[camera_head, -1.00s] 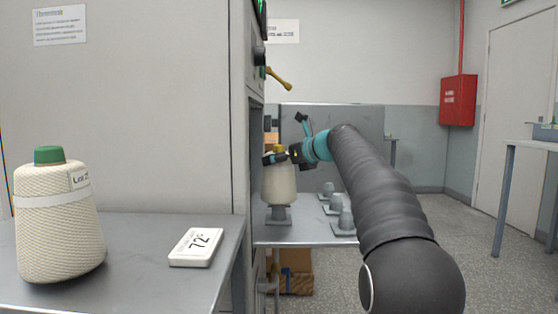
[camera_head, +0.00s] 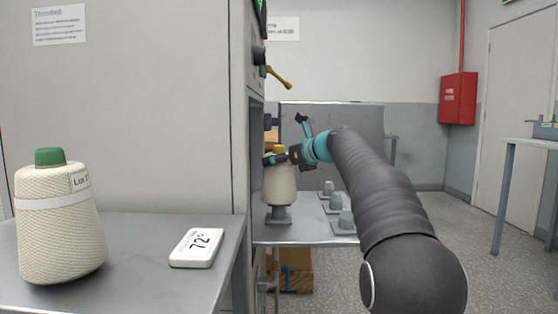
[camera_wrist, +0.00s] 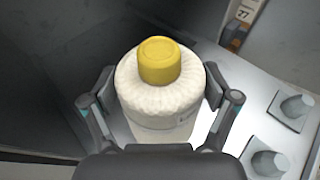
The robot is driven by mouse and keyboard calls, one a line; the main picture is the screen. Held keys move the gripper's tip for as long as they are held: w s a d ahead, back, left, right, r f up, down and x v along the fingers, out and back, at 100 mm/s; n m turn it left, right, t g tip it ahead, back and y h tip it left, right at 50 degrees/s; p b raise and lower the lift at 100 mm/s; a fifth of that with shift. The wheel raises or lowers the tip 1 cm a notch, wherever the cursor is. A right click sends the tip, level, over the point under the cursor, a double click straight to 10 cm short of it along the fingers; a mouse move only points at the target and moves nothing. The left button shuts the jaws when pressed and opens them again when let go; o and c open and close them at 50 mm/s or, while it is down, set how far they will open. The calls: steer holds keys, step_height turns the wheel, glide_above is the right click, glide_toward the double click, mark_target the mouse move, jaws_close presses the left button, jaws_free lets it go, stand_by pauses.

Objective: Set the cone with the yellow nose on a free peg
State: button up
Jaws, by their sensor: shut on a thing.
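The cone with the yellow nose (camera_head: 279,187) stands upright at the left of the grey tray table, inside the machine's opening. Its yellow nose also shows in the wrist view (camera_wrist: 160,61). A grey peg stand (camera_head: 278,214) is directly below it; I cannot tell whether the cone rests fully on it. My gripper (camera_head: 277,159) is shut on the cone just below the nose, with a finger on each side in the wrist view (camera_wrist: 160,110). Bare grey pegs stand to the right: far (camera_head: 327,188), middle (camera_head: 335,202) and near (camera_head: 346,219).
The machine cabinet (camera_head: 140,120) closes off the left. A yellow-handled lever (camera_head: 279,78) sticks out above the opening. A cardboard box (camera_head: 296,280) lies below the table.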

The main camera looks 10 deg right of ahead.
steer(key=shift+f+b, duration=0.7)
steer(key=shift+f, duration=1.45)
stand_by(1.2)
steer(key=o, duration=1.6)
steer(key=v, duration=1.2)
steer(key=shift+s, duration=0.1)
